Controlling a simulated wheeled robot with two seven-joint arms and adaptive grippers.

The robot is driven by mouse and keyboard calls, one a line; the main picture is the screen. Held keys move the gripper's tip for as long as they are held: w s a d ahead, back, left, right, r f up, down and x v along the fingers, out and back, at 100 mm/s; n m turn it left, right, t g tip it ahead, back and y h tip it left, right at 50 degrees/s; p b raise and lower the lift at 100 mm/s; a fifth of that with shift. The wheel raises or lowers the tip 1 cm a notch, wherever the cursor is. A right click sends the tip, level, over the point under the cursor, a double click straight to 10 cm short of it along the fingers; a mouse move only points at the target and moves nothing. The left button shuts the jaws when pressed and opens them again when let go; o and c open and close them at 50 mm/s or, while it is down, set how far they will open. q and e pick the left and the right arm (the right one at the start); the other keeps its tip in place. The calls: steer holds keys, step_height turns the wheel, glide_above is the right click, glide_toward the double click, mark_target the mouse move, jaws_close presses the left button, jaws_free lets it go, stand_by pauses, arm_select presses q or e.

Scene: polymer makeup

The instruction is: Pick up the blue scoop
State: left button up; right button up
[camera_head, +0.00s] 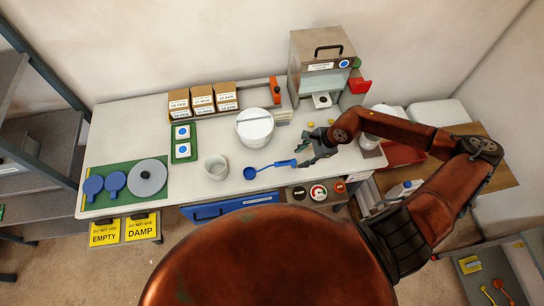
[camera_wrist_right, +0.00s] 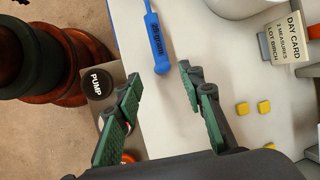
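The blue scoop (camera_head: 271,167) lies on the white table near its front edge, bowl to the left and handle pointing right. Its blue handle (camera_wrist_right: 157,42) shows in the right wrist view, with its end in line with the gap between my fingertips; the bowl is out of that view. My right gripper (camera_head: 302,150) is by the handle's right end in the head view. In the wrist view its green-padded fingers (camera_wrist_right: 160,76) are apart with nothing clamped between them. How high they are above the handle is hard to tell. My left gripper is not in view.
A white tub (camera_head: 255,128) and a white cup (camera_head: 216,167) stand near the scoop. A metal dispenser (camera_head: 322,62) stands behind. Buttons, one labelled PUMP (camera_wrist_right: 97,82), sit at the front edge. Yellow pieces (camera_wrist_right: 243,108) and a day card (camera_wrist_right: 287,38) are to the right.

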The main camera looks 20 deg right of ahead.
mark_target(291, 161)
steer(key=shift+w+f, duration=0.25)
steer(key=shift+f, duration=0.1)
steer(key=shift+w+a+f+p, duration=0.3)
steer(key=shift+a+f, duration=0.2)
steer(key=shift+f, duration=0.1)
steer(key=shift+w+a+f+p, duration=0.2)
steer(key=shift+a+f+p, duration=0.05)
steer(key=shift+a+f, duration=0.3)
steer(key=x, duration=0.2)
steer(key=shift+w+a+f+p, duration=0.15)
steer(key=shift+w+f+p, duration=0.1)
steer(key=shift+p, duration=0.1)
steer(key=shift+a+f, duration=0.1)
steer(key=shift+f, duration=0.55)
steer(key=c, duration=0.7)
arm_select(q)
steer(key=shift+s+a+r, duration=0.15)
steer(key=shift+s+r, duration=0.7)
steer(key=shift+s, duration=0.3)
arm_select(e)
jaws_close()
